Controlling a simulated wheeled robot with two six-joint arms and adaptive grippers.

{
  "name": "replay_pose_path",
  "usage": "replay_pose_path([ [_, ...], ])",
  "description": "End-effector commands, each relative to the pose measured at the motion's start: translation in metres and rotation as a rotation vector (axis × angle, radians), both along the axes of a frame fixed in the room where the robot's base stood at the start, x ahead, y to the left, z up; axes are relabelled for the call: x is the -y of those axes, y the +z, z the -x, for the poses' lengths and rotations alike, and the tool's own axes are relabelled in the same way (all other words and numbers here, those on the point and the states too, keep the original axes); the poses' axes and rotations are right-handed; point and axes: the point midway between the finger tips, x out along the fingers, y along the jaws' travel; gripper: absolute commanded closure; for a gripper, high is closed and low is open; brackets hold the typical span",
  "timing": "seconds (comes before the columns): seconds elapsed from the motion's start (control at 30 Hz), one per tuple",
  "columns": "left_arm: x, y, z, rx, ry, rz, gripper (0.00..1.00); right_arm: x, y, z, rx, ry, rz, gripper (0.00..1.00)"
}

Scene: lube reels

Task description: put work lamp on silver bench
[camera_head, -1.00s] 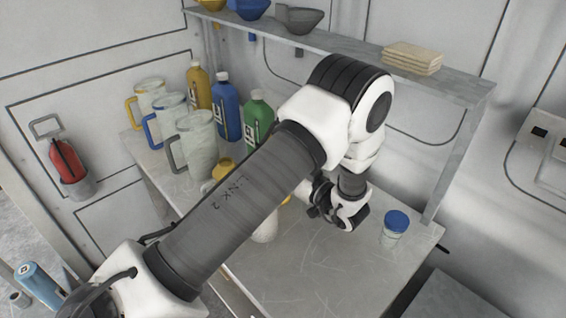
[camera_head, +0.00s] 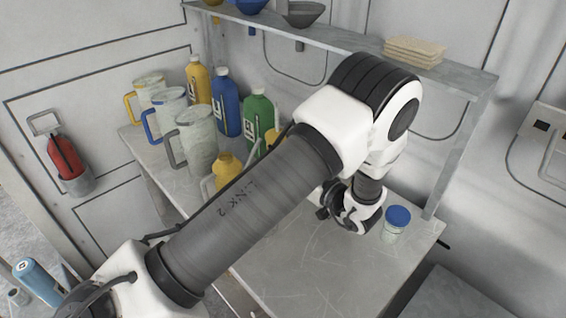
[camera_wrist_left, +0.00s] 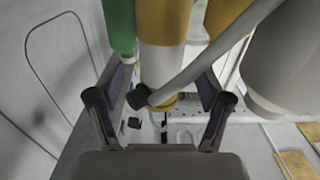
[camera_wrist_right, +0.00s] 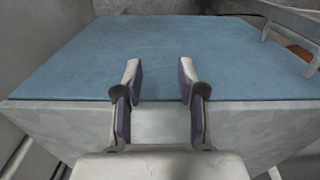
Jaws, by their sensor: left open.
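I cannot make out the work lamp for certain. The silver bench (camera_head: 290,285) is a scratched grey metal top in the head view. My left gripper (camera_head: 328,205) is low over it, partly hidden by my arm. In the left wrist view, my left gripper (camera_wrist_left: 163,88) is open, its fingers on either side of a yellow-and-white cylinder (camera_wrist_left: 163,50); contact is unclear. A grey rod with a black end (camera_wrist_left: 195,70) crosses in front of it. My right gripper (camera_wrist_right: 160,75) is open and empty at the edge of a blue-topped surface (camera_wrist_right: 165,45).
Several jugs (camera_head: 197,140) and bottles (camera_head: 227,105) crowd the bench's back left, with a yellow can (camera_head: 227,172) before them. A blue-lidded jar (camera_head: 396,225) stands near the right edge. A shelf (camera_head: 350,45) overhangs the back. The bench front is clear.

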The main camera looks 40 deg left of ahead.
Motion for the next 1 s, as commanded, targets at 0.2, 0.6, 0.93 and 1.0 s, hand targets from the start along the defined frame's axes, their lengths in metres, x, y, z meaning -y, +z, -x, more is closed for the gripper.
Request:
replay_pose_path([
  [0.2,0.059,-0.003,0.004,0.003,-0.007,-0.005,0.21,0.0,-0.02,0.0,0.0,0.0,0.0,0.6],
  [0.6,0.085,0.009,0.006,-0.003,0.0,-0.001,0.21,0.0,0.068,0.0,0.0,0.0,0.0,0.6],
  [0.93,0.089,0.0,0.008,0.0,0.0,0.0,0.21,0.0,0.074,0.0,-0.001,0.0,0.0,0.6],
  [1.0,0.089,0.0,0.008,0.0,0.0,0.0,0.21,0.0,0.074,0.0,-0.001,0.0,0.0,0.6],
])
